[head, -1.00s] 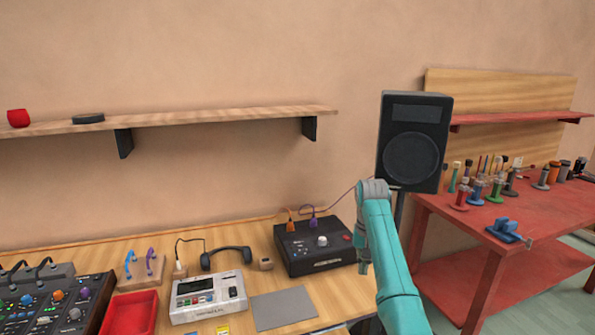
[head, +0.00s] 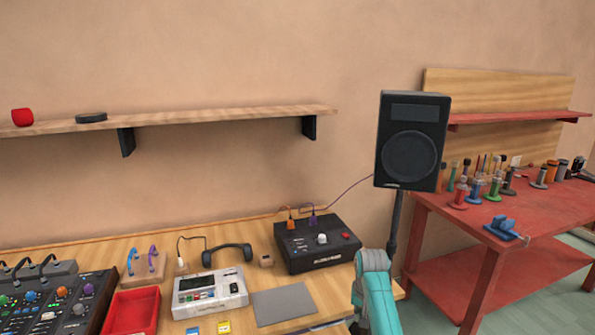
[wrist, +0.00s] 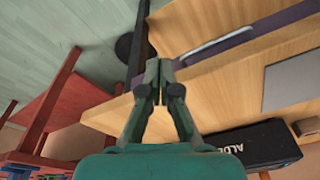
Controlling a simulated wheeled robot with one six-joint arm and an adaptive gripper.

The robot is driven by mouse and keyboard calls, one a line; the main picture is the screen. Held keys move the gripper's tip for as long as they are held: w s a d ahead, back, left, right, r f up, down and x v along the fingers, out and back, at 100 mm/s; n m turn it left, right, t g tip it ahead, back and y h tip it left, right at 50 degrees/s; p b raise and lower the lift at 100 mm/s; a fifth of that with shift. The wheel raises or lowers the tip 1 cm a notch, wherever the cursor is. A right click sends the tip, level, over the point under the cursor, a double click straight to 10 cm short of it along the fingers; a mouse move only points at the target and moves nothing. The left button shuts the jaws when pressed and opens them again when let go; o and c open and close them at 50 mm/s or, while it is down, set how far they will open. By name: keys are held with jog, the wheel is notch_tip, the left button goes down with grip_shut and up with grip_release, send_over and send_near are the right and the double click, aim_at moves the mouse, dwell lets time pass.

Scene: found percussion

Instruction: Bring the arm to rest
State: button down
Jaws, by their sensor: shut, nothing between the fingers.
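My arm (head: 376,295) shows in the head view as a teal link with a grey joint, low at the right end of the wooden desk (head: 262,272). My gripper is out of sight in the head view. In the wrist view my gripper (wrist: 159,88) is shut and empty, its two dark fingers together. Behind it in that view are the desk's edge and the greenish floor (wrist: 60,30).
A black box with knobs (head: 318,244) sits on the desk left of my arm. A black speaker (head: 411,140) on a stand rises behind my arm. The red workbench (head: 500,262) with tools is to the right. A grey pad (head: 284,304) lies on the desk.

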jog(key=s+f+t, duration=0.5)
jog(key=s+f, duration=1.8)
jog(key=s, duration=0.1)
jog(key=s+r+n+t, duration=0.15)
jog(key=s+r, duration=0.25)
jog(key=s, duration=0.9)
jog(key=s+r+t, duration=0.3)
jog(key=s+r, duration=0.1)
jog(key=s, duration=1)
jog(key=s+r+t, duration=0.1)
jog(key=s+r, duration=0.5)
jog(key=r, duration=0.4)
jog(key=s+r+t, duration=0.2)
jog(key=s+r, duration=0.5)
jog(key=r, duration=0.4)
jog(key=shift+s+n, duration=0.1)
jog(key=shift+n, duration=0.15)
